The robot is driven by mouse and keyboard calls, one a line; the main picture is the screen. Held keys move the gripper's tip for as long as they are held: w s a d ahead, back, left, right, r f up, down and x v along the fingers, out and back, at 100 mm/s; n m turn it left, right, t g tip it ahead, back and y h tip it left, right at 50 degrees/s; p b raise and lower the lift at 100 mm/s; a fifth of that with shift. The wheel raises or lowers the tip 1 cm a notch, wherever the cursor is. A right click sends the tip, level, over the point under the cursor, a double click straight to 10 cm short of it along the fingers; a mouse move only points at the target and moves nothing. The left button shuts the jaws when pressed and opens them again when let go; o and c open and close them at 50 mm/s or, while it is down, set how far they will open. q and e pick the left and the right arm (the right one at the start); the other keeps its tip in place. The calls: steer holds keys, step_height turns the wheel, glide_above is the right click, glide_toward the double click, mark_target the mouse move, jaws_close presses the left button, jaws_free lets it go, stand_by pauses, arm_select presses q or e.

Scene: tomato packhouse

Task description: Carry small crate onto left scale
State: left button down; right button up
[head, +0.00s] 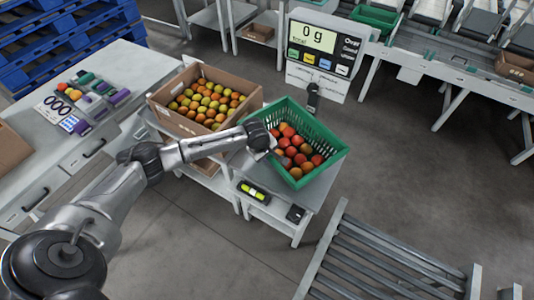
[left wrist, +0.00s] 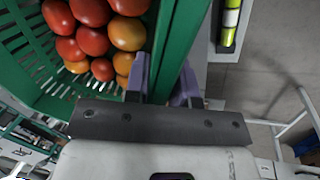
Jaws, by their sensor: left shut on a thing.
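The small crate is a green slatted crate (head: 312,122) filled with red and orange tomatoes (head: 297,150). It is over the grey-topped stand in the middle of the head view; I cannot tell whether it rests there or is held just above. My left gripper (head: 268,146) is shut on its left rim. In the left wrist view the fingers of my left gripper (left wrist: 164,88) straddle the green crate wall (left wrist: 179,40). A scale display (head: 320,40) reading 0 g stands behind the crate. The scale's plate is not clearly visible. My right gripper is out of view.
A cardboard box (head: 161,117) of greenish-orange tomatoes stands left of the crate. A yellow-green level (head: 253,191) and a small black device (head: 295,214) are at the stand's front. A roller conveyor (head: 385,265) is at front right. Open floor lies to the right.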

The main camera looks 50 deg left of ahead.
arm_select(q)
steer(key=x, duration=0.1)
steer(key=b+x, duration=0.1)
steer(key=x, duration=0.1)
steer(key=shift+s+f, duration=0.2)
steer(key=shift+s, duration=0.1)
steer(key=c, duration=1.4)
jaws_free()
steer(key=shift+s+f, duration=0.1)
steer(key=shift+f, duration=0.25)
steer(key=o, duration=0.3)
steer(key=shift+a, duration=0.1)
steer(key=shift+o, duration=0.8)
steer(key=shift+r, duration=0.1)
